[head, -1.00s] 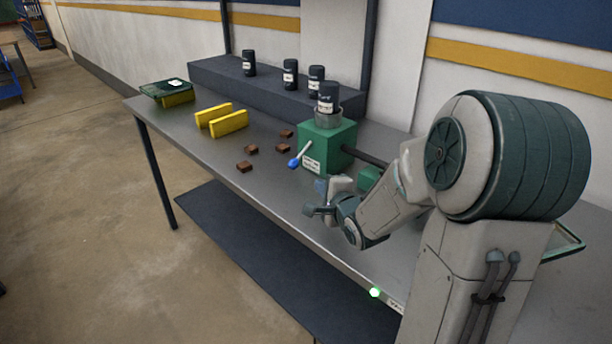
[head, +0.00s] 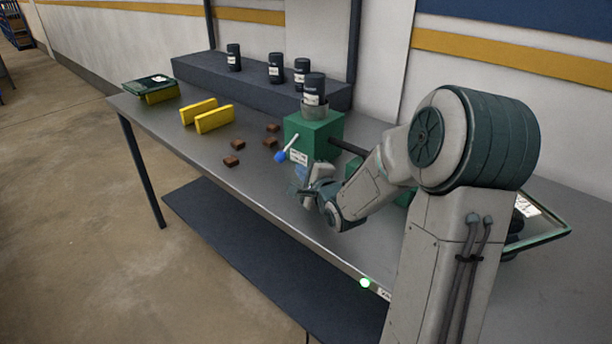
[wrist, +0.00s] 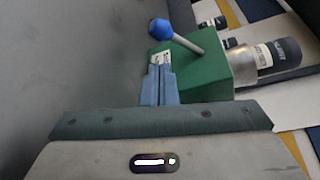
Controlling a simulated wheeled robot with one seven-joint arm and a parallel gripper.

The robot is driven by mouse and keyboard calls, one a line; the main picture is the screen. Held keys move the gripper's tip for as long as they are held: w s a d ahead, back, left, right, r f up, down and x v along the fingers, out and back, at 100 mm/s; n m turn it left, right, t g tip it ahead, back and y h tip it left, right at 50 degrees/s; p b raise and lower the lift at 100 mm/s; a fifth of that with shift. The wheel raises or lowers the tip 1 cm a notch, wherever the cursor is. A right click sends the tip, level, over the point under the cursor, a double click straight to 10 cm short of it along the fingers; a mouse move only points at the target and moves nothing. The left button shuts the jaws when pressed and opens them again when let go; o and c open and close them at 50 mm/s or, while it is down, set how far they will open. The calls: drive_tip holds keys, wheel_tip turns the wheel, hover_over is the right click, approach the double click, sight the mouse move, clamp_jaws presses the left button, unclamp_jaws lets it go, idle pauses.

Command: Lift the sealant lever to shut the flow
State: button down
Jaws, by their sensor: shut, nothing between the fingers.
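The sealant lever (head: 288,148) is a pale rod with a blue ball tip on the front of a green box (head: 306,133). It points down and to the left in the head view. In the wrist view the lever (wrist: 176,35) sticks out from the green box (wrist: 207,70), its blue ball just beyond my fingertips. My gripper (head: 300,178) is in front of and below the box. In the wrist view my gripper (wrist: 159,72) shows its blue fingers together, empty, close to the box's label. I cannot tell whether the fingers touch the box.
A dark bottle (head: 314,88) stands upside down in the cup on the box. Several dark bottles stand on the rear ledge (head: 190,74). Brown blocks (head: 237,145) and yellow bars (head: 214,119) lie left of the box. Bare table (head: 240,180) lies in front.

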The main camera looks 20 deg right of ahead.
sight(288, 147)
drive_tip(key=x, duration=0.5)
drive_tip(key=shift+w+f, duration=0.1)
drive_tip(key=shift+w, duration=0.3)
drive_tip(key=shift+a, duration=0.1)
drive_tip(key=shift+s+r+p, duration=0.1)
drive_tip(key=shift+r+p, duration=0.15)
drive_tip(key=shift+p, duration=0.4)
